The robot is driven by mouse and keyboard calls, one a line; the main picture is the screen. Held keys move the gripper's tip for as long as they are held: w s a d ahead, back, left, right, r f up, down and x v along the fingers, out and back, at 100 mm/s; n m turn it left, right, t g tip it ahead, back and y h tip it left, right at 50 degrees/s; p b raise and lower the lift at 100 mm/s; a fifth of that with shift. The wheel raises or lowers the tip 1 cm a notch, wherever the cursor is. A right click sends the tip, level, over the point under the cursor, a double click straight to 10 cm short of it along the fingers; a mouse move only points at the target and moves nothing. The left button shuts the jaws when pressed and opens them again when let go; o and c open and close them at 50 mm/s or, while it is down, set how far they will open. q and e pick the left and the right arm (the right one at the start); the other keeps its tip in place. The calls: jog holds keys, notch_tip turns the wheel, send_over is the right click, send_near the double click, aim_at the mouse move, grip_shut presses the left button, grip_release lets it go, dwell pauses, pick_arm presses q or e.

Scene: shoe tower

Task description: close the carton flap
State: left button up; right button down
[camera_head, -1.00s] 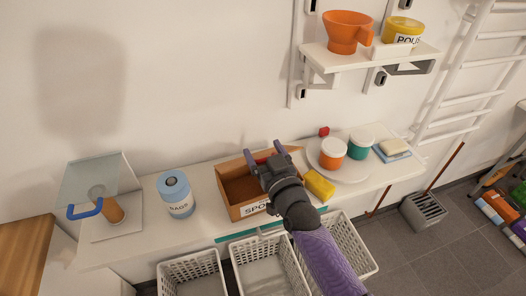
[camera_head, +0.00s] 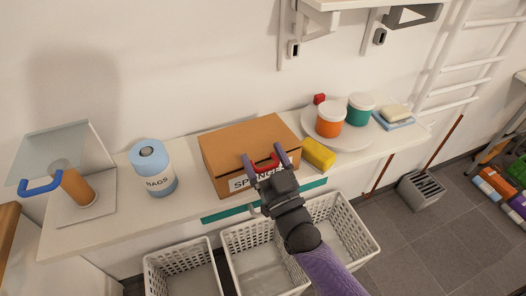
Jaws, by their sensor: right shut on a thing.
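The brown cardboard carton (camera_head: 216,178) stands on the white counter, with a partly covered label reading "SPONGE" on its front. Its flap (camera_head: 248,139) lies across the top, and the inside is hidden. My right gripper (camera_head: 263,154) is at the carton's front top edge, shut on a red tab (camera_head: 265,164) at the flap's front edge. The gripper covers part of the label. My left gripper is not in view.
A yellow sponge (camera_head: 318,153) lies close to the carton's right. A blue "BAGS" roll (camera_head: 153,168) stands on its left. A plate (camera_head: 352,136) carries orange and green tubs. White baskets (camera_head: 266,262) stand below the counter (camera_head: 118,226).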

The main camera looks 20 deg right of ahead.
jog(key=shift+f, duration=0.45)
grip_release()
jog(key=shift+r, duration=0.1)
jog(key=v, duration=1)
